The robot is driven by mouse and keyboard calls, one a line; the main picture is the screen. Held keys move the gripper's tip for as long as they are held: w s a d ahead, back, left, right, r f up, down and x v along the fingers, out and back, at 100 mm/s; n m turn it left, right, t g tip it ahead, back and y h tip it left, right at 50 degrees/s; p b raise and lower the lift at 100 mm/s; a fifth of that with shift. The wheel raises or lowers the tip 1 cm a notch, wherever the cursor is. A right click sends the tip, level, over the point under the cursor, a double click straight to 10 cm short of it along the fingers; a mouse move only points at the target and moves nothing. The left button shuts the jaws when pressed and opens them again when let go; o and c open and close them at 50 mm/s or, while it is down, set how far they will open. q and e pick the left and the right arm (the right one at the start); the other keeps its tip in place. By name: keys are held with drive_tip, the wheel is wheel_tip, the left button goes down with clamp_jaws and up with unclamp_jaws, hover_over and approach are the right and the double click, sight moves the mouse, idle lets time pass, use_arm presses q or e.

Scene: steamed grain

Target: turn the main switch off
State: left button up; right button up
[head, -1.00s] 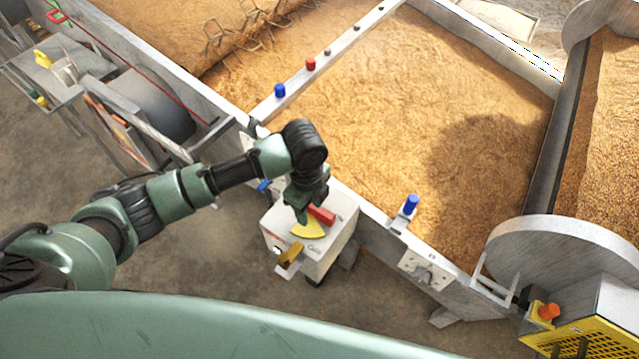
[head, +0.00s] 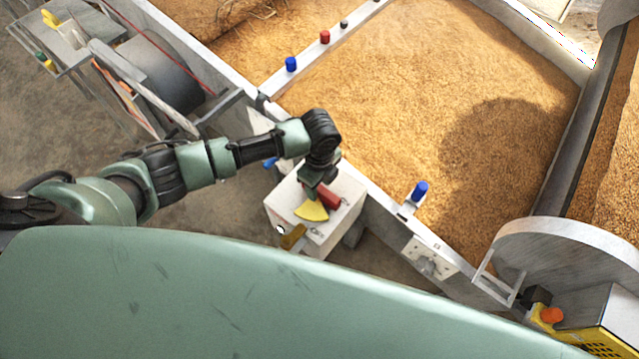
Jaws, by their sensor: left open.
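The main switch is a red handle (head: 328,197) with a yellow fan-shaped plate (head: 311,210), on top of a white box (head: 330,229). The box stands beside the wall of the grain bed. My left gripper (head: 308,194) is open and points down over the box top, right at the red handle. Its fingertips are small and partly hidden, so I cannot tell whether they touch the handle. A brass-coloured piece (head: 293,236) sits on the front of the box. My right gripper is not in view.
Grain fills the large bed (head: 420,100) behind the box. Blue knobs (head: 419,191) and a red knob (head: 325,37) stand on the bed walls. A yellow machine with an orange button (head: 551,315) is at the lower right. Bare floor lies left of the box.

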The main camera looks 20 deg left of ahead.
use_arm(q)
clamp_jaws()
idle(1.4)
